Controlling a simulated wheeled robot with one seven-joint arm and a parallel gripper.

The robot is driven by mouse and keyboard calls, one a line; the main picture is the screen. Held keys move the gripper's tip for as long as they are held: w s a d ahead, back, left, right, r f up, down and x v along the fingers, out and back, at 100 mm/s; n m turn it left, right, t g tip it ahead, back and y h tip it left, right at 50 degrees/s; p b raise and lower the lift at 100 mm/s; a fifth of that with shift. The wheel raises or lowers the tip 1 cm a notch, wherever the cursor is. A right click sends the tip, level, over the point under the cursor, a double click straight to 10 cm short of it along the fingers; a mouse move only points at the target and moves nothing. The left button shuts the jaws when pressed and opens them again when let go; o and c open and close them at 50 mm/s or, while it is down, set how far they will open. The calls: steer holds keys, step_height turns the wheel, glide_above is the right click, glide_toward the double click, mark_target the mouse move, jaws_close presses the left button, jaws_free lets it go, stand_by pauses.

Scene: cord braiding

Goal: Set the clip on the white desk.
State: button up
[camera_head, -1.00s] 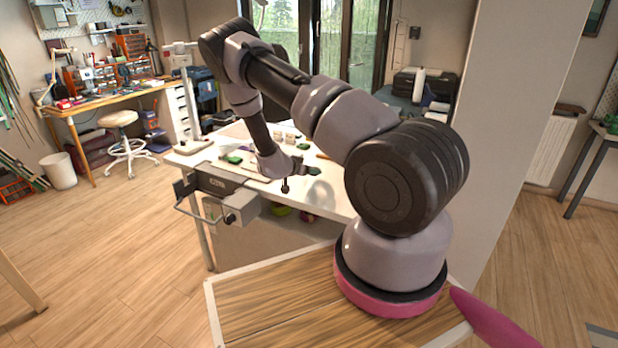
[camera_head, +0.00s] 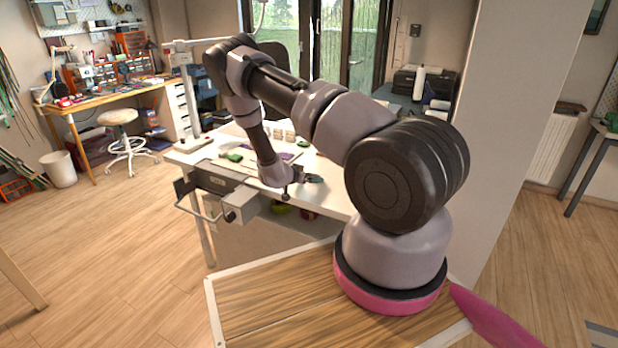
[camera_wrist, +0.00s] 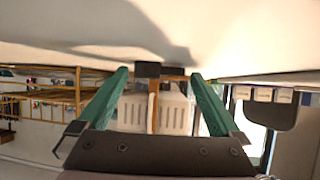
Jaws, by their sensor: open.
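My gripper (camera_wrist: 157,100) has two green fingers, spread apart in the wrist view. Between them is a pale slotted piece (camera_wrist: 173,115) with a brown strip and dark blocks at its end, by the white desk surface. I cannot tell for certain whether this is the clip. In the head view my gripper (camera_head: 314,178) is low over the front part of the white desk (camera_head: 335,198). No clip can be made out there; the gripper and arm hide part of the desk.
Small pale boxes (camera_head: 284,133) stand at the back of the desk, also seen in the wrist view (camera_wrist: 264,94). A green item (camera_head: 234,156) lies left of my arm. A grey metal unit with a handle (camera_head: 228,190) is at the desk's front left edge.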

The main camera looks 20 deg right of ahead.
steer(key=v, duration=1.2)
steer(key=shift+r, duration=0.1)
steer(key=shift+a+r, duration=0.15)
steer(key=shift+r, duration=0.05)
steer(key=w+a+r+t+y, duration=0.1)
steer(key=a+r+y, duration=0.35)
steer(key=r, duration=0.65)
steer(key=w+a+r+y, duration=0.1)
steer(key=a+r+y, duration=0.35)
steer(key=r, duration=0.65)
steer(key=s+a+r+n+y, duration=0.1)
steer(key=s+r+n+y, duration=0.1)
steer(key=s+r, duration=0.45)
steer(key=s+a+r+n+y, duration=0.1)
steer(key=s+r+n+y, duration=0.15)
steer(key=r, duration=0.65)
steer(key=s+d+r+n, duration=0.1)
steer(key=s+r, duration=0.3)
steer(key=s, duration=0.8)
steer(key=s+d+r+n+h, duration=0.1)
steer(key=s+r, duration=0.3)
steer(key=s, duration=0.8)
steer(key=shift+s+d+n, duration=0.4)
steer(key=shift+n, duration=0.15)
